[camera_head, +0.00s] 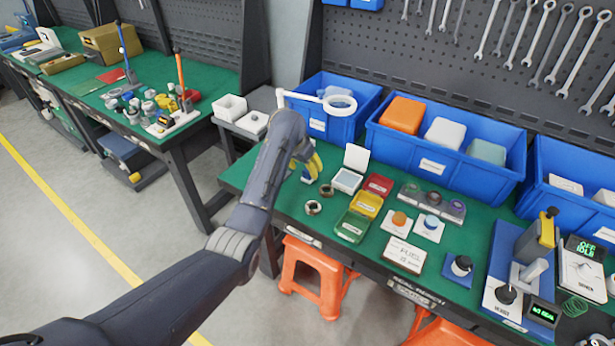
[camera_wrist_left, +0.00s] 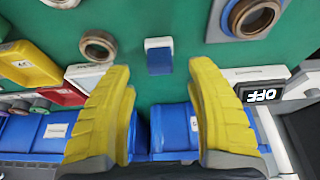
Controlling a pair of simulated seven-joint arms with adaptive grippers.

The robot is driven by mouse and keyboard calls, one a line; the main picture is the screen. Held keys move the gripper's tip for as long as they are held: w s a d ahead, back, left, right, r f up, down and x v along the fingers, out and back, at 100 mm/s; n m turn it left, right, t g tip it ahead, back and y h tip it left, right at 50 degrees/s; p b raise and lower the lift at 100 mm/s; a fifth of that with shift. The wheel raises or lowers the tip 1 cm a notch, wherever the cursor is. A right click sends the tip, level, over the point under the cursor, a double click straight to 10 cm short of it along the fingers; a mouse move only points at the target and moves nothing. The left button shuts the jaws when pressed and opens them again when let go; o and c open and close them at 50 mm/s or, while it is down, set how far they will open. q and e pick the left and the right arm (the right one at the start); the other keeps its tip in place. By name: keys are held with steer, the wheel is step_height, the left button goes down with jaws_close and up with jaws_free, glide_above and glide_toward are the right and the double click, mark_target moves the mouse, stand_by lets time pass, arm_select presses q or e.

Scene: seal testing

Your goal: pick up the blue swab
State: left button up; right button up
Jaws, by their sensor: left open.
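A small blue block with a white end, which I take for the blue swab (camera_wrist_left: 158,57), lies on the green bench top. In the left wrist view it is ahead of my left gripper (camera_wrist_left: 162,85), between the lines of its two yellow fingers. The fingers are wide apart and nothing is held. In the head view my left gripper (camera_head: 312,162) is over the left part of the bench, partly hidden by my forearm. A blue patch below the fingers seems to be the same swab (camera_head: 308,176). My right gripper is not in view.
A dark ring (camera_wrist_left: 98,45) lies beside the swab. A device with an OFF display (camera_wrist_left: 262,95) stands near the right finger. Red (camera_head: 379,185), yellow (camera_head: 367,204) and green (camera_head: 353,226) trays are to the right. Blue bins (camera_head: 440,165) line the back.

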mark_target(307, 171)
arm_select(q)
steer(key=shift+x, duration=1.85)
steer(key=shift+o, duration=0.2)
steer(key=c, duration=1.1)
